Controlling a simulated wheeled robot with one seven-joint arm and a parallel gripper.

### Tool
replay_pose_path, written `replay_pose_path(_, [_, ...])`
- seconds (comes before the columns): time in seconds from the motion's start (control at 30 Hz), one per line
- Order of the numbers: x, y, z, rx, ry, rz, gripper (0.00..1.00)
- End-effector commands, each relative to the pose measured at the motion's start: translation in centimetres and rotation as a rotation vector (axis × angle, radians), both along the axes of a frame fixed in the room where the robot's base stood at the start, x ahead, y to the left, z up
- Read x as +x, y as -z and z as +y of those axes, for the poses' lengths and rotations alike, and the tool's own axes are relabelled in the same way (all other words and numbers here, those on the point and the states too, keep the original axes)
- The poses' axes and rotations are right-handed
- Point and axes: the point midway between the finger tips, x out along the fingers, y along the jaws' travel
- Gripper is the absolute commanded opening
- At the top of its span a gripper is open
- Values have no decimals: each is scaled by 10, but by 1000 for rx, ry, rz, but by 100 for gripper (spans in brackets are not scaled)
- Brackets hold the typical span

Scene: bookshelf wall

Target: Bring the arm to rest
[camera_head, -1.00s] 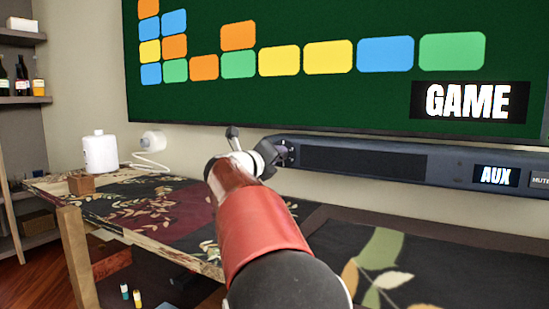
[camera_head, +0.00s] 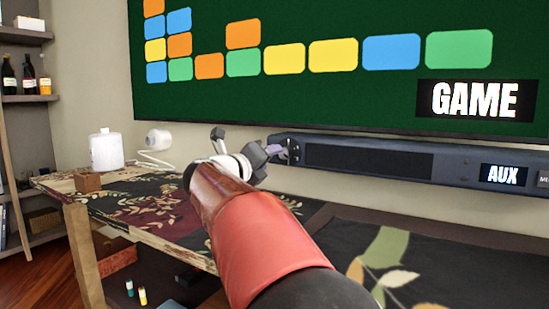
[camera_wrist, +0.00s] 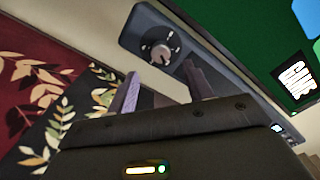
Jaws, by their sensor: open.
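My gripper (camera_head: 244,143) is open and empty, in front of the left end of the soundbar in the head view. Its two fingers stand apart, and in the wrist view the gripper (camera_wrist: 163,88) shows nothing between them. The dark soundbar (camera_head: 370,160) runs along the wall below the screen. Its round knob (camera_head: 291,150) shows just right of the right finger, and the knob (camera_wrist: 158,48) is in clear view beyond the fingertips in the wrist view. My red arm reaches up from the lower right and hides part of the table.
A patterned cloth-covered table (camera_head: 140,205) lies under the arm. A white canister (camera_head: 106,150), a small wooden box (camera_head: 87,182) and a white rounded device (camera_head: 158,139) stand at its left. A large green screen (camera_head: 300,90) hangs behind. Shelves (camera_head: 35,130) stand far left.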

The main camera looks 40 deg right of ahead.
Motion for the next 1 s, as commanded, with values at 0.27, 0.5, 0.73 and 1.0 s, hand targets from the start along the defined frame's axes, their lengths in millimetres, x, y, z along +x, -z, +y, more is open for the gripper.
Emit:
replay_pose_path(0.27, [-5,0,11,0,1,0,51])
replay_pose_path(0.5, [-5,0,11,0,1,0,51])
replay_pose_path(0.73, [-4,-4,13,-15,-20,11,51])
replay_pose_path(1.0, [10,-53,105,-425,-509,334,51])
